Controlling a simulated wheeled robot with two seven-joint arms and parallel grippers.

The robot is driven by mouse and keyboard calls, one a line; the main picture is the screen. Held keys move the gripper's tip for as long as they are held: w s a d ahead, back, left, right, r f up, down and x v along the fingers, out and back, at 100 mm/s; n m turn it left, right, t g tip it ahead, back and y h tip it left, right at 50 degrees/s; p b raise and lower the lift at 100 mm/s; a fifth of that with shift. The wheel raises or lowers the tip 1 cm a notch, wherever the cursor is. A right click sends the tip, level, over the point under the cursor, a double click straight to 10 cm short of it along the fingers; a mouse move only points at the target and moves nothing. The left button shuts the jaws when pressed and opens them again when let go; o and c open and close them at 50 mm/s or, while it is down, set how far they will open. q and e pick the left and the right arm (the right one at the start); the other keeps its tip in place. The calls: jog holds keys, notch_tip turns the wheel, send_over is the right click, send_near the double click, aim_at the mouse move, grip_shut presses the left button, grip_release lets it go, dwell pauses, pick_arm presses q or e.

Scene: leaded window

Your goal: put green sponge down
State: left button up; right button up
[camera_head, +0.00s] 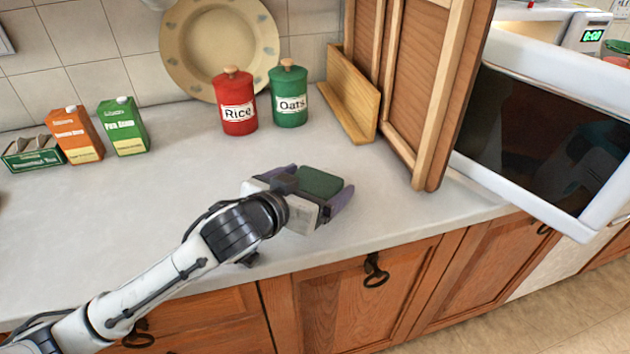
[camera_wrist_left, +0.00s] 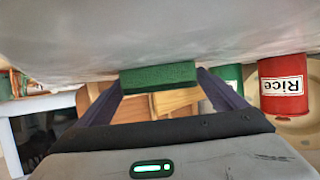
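The green sponge (camera_head: 320,182) is a dark green block over the grey counter, near its front edge. My left gripper (camera_head: 318,188) has one purple finger on each side of the sponge and looks shut on it. The left wrist view, which is upside down, shows the sponge (camera_wrist_left: 158,76) between the fingertips (camera_wrist_left: 158,84), with its edges meeting them. The sponge is at or very close to the counter surface (camera_wrist_left: 60,40); I cannot tell if it touches. My right gripper is in neither view.
A red Rice canister (camera_head: 236,104) and a green Oats canister (camera_head: 289,97) stand at the back before a plate (camera_head: 190,50). Cartons (camera_head: 124,127) stand at the left. An open wooden cabinet door (camera_head: 425,90) and a microwave (camera_head: 545,150) are right. The counter's left middle is clear.

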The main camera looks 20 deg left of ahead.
pick_arm(q)
jog(key=shift+r, duration=0.2)
jog(key=p+v, duration=0.1)
jog(key=v, duration=1)
jog(key=shift+s+a+r, duration=0.1)
jog(key=shift+s+r, duration=0.1)
jog(key=shift+s, duration=0.25)
